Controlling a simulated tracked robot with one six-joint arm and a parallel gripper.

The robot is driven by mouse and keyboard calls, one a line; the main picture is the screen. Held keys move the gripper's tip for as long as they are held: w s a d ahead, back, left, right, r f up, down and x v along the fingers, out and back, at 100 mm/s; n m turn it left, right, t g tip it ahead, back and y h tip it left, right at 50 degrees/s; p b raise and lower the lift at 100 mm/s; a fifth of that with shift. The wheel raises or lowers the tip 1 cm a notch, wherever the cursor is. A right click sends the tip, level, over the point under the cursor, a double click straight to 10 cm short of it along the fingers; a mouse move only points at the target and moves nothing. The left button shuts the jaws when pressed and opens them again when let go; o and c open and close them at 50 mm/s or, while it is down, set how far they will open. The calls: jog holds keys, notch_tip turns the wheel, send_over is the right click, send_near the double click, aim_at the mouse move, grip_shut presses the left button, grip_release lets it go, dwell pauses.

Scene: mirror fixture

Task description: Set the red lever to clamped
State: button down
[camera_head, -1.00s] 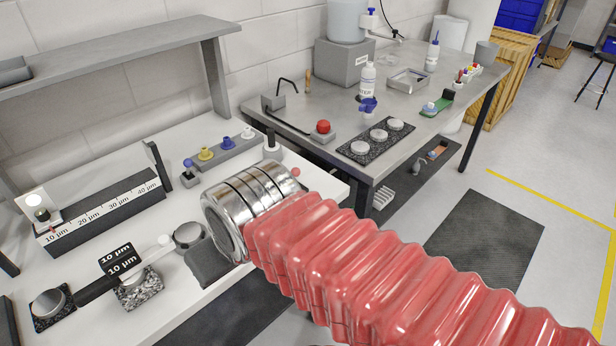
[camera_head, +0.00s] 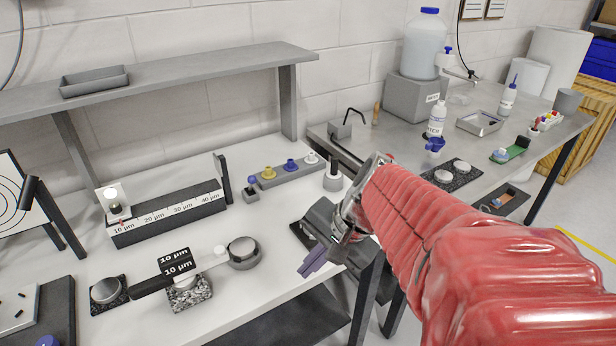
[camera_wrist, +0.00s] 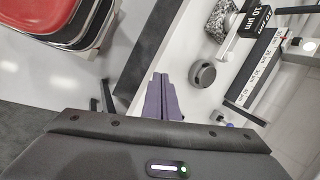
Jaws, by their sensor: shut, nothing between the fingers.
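No red lever shows clearly in either view now. In the head view a small bit of red (camera_head: 389,156) shows on the right bench behind my arm. I cannot tell whether it belongs to the lever, and my red-sleeved arm hides the area around it. My gripper (camera_head: 313,262) is at the front edge of the white bench, its purple fingers pointing down and left. In the wrist view the purple fingers (camera_wrist: 163,98) are together with nothing between them. They are apart from the round grey dial (camera_wrist: 203,73).
The white bench (camera_head: 240,295) carries a 10–40 µm scale block (camera_head: 170,219), a black-and-white arm (camera_head: 178,267) and a row of coloured knobs (camera_head: 290,170). A grey shelf (camera_head: 180,68) stands behind. The steel bench (camera_head: 400,140) holds bottles and trays. Dark mats lie on the floor.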

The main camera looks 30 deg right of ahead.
jog(key=s+d+f+m+t+h, duration=0.1)
jog(key=d+m+t, duration=0.7)
jog(key=d+m, duration=1.2)
jog(key=d+f, duration=0.1)
jog(key=d, duration=0.6)
jog(key=shift+s+d, duration=0.15)
jog(key=shift+s, duration=0.2)
jog(key=shift+w, duration=0.15)
jog(key=x, duration=0.9)
jog(key=shift+w, duration=0.2)
jog(key=w, duration=0.1)
jog(key=w+a, duration=0.1)
jog(key=w, duration=0.1)
jog(key=shift+r, duration=0.25)
jog(key=shift+w+r, duration=0.2)
jog(key=shift+w, duration=0.3)
